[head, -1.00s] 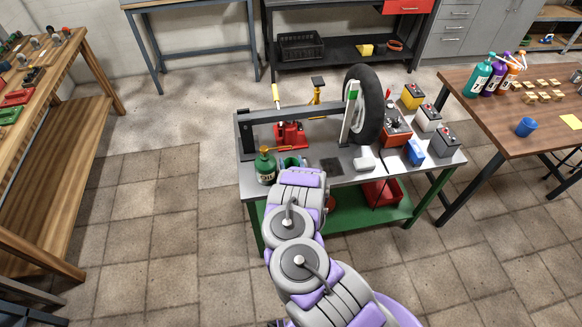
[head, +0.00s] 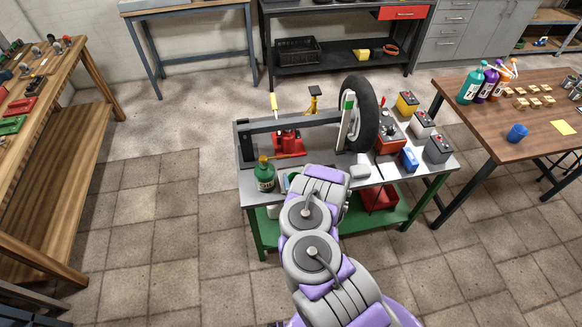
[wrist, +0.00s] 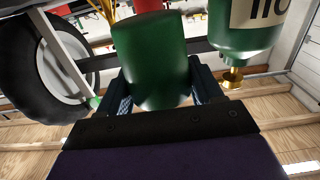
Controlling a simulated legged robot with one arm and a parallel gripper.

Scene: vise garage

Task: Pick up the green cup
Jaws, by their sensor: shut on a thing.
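The green cup (wrist: 152,55) is large in the middle of the wrist view. My gripper (wrist: 162,88) is shut on it, with one dark finger on either side. In the head view my arm covers most of the cup and the gripper, at the front left of the workbench (head: 246,192). I cannot tell whether the cup is clear of the bench top.
A green bottle with a gold cap (head: 264,175) stands just left of the gripper in the head view; it also shows close beside the cup in the wrist view (wrist: 240,42). A red jack (head: 288,143), a wheel (head: 366,115) and several batteries stand behind and right.

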